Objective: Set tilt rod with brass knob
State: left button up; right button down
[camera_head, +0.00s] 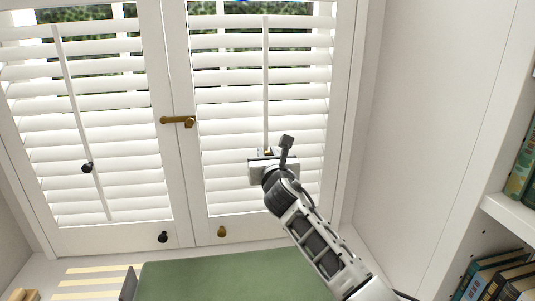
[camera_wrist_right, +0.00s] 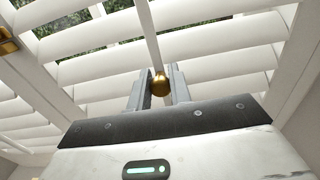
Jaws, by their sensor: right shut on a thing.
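The tilt rod (camera_head: 266,85) is a thin white upright bar in front of the right shutter's slats. The brass knob (camera_wrist_right: 160,85) is a small gold ball on the rod, and the rod (camera_wrist_right: 150,38) rises above it in the right wrist view. My right gripper (camera_wrist_right: 161,88) is shut on the brass knob, with one finger on each side. In the head view my right gripper (camera_head: 267,153) covers most of the knob and the rod's lower part. The right slats are tilted with gaps between them. My left gripper is not in view.
The left shutter's rod carries a dark knob (camera_head: 87,167). A brass handle (camera_head: 179,121) sits between the shutters. A black knob (camera_head: 163,237) and a brass knob (camera_head: 221,231) sit on the bottom rails. A green surface (camera_head: 225,277) lies below; bookshelves (camera_head: 510,215) stand right.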

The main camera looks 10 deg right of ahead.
jog(key=c, duration=1.3)
grip_release()
jog(key=shift+o, duration=0.2)
jog(key=shift+s, duration=0.2)
jog(key=s, duration=1.5)
jog(key=shift+s+p, duration=0.3)
jog(key=shift+p, duration=0.1)
